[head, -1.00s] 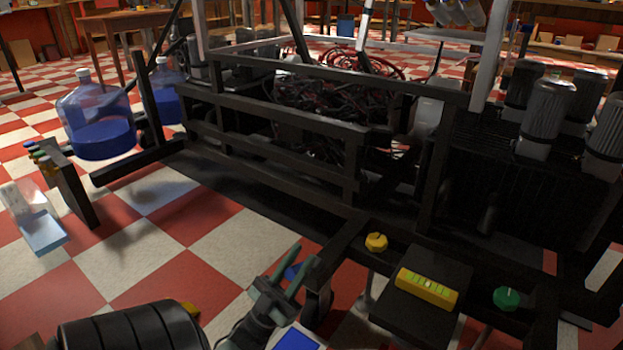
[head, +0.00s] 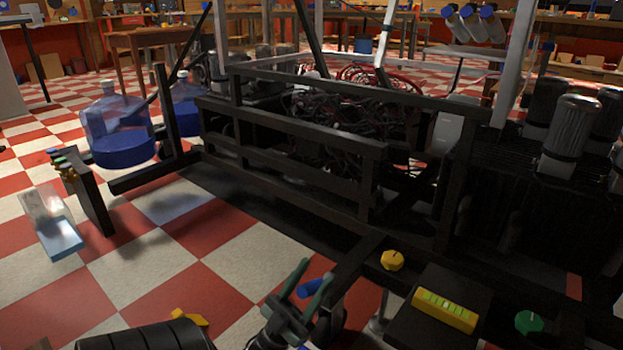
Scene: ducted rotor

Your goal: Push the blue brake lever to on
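The blue brake lever (head: 311,288) shows as a short blue handle low in the middle of the head view, at the left end of the dark frame. My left gripper (head: 317,267) reaches up from the bottom edge. Its two greenish fingers are apart, and the blue handle shows between them. I cannot tell whether either finger touches the handle. The lever's base and any on mark are hidden. My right gripper is not in view.
The dark frame carries a yellow knob (head: 392,260), a black box with a yellow level (head: 445,309) and a green knob (head: 529,322). Blue water jugs (head: 118,125) stand at the left. Checkered floor (head: 150,260) lies open left of the gripper.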

